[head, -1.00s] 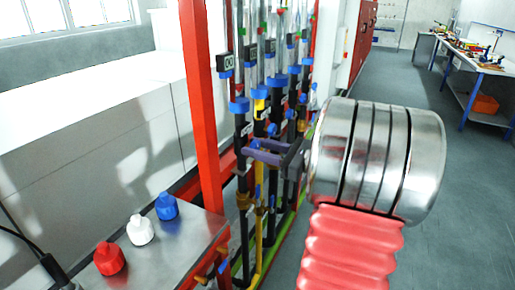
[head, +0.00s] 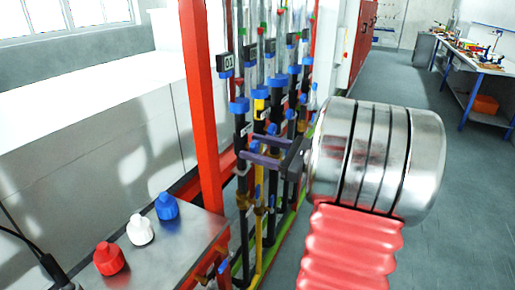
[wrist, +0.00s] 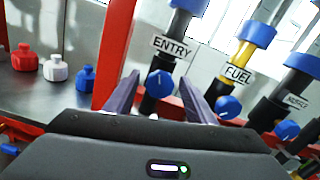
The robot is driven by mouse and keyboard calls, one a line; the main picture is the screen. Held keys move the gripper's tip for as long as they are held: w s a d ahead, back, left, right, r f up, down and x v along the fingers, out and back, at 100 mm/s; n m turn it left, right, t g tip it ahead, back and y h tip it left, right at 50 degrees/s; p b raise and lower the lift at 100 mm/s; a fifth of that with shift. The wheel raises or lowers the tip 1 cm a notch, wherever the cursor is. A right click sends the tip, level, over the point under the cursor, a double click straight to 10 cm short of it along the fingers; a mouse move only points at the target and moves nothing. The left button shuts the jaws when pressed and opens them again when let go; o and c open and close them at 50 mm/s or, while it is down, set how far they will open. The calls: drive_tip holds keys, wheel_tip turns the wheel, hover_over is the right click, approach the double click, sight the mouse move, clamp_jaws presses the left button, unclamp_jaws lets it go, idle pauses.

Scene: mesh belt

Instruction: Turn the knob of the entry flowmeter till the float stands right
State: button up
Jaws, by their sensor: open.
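The entry flowmeter (head: 239,130) is the nearest upright in the row, with a black pipe, a blue collar and a clear tube above. Its ENTRY label (wrist: 171,47) shows in the wrist view. Its blue knob (wrist: 159,84) lies between the tips of my open gripper (wrist: 158,80), with a gap visible on each side. In the head view my gripper (head: 247,150) reaches left to the pipe with its purple fingers spread. A small dark display (head: 225,61) sits beside the tube; its digits are hard to read. I cannot make out the float.
The fuel flowmeter's knob (wrist: 228,107) is close to the right of my gripper, with another blue knob (wrist: 287,130) beyond. A red post (head: 203,110) stands to the left. Red, white and blue bottles stand on a metal table (head: 185,240).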

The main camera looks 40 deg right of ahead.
drive_tip(key=v, duration=1.3)
drive_tip(key=shift+s, duration=0.4)
drive_tip(key=w+a+f+n+g+y, duration=0.1)
drive_tip(key=w+a+f+n+g, duration=0.25)
drive_tip(key=a, duration=0.75)
drive_tip(key=w+a+f+n+g+y, duration=0.1)
drive_tip(key=w+a+n+g+y, duration=0.1)
drive_tip(key=a+n+g, duration=0.6)
drive_tip(key=s+a+f+n+h, duration=0.1)
drive_tip(key=s+a+n+h, duration=0.2)
drive_tip(key=a+n, duration=0.6)
drive_tip(key=s+a+f+n+h, duration=0.2)
drive_tip(key=s+a+n+h, duration=0.2)
drive_tip(key=a+n, duration=0.5)
drive_tip(key=shift+h, duration=1.1)
